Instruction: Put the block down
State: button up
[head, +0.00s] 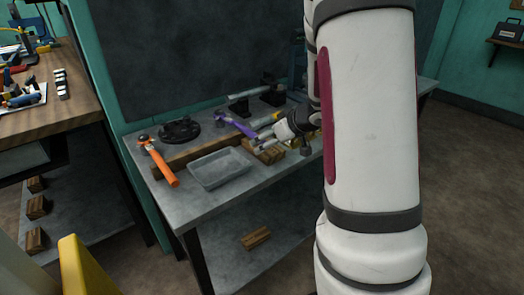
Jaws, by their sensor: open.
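Wooden block pieces (270,154) lie on the grey workbench (233,199), just right of a shallow grey tray. My gripper (261,146) is at these pieces, low over the bench top. It is open, small in the picture and close to the wood. I cannot tell whether its fingers touch a block. My white arm hides the right part of the bench.
A grey tray (220,170), an orange-handled hammer (163,165), a dark round part (179,131) and a purple tool (236,125) crowd the bench. Another wooden block (255,238) lies on the lower shelf. A wooden-topped table (62,108) stands left. Bare bench shows along the front edge.

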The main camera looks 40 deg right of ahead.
jog(key=b+x, duration=0.2)
jog(key=x, duration=0.3)
jog(key=shift+d, duration=0.1)
jog(key=c, duration=1.5)
jog(key=shift+r, duration=0.1)
jog(key=shift+r, duration=0.15)
jog(key=shift+r+p, duration=0.6)
jog(key=shift+p, duration=0.4)
jog(key=shift+s+d+r, duration=0.1)
jog(key=shift+s, duration=0.25)
jog(key=s+p, duration=0.5)
jog(key=s, duration=0.5)
jog(key=s+p, duration=0.6)
jog(key=s, duration=0.5)
jog(key=s+d+p, duration=0.1)
jog(key=s+p, duration=0.4)
jog(key=s, duration=0.5)
jog(key=shift+s, duration=0.15)
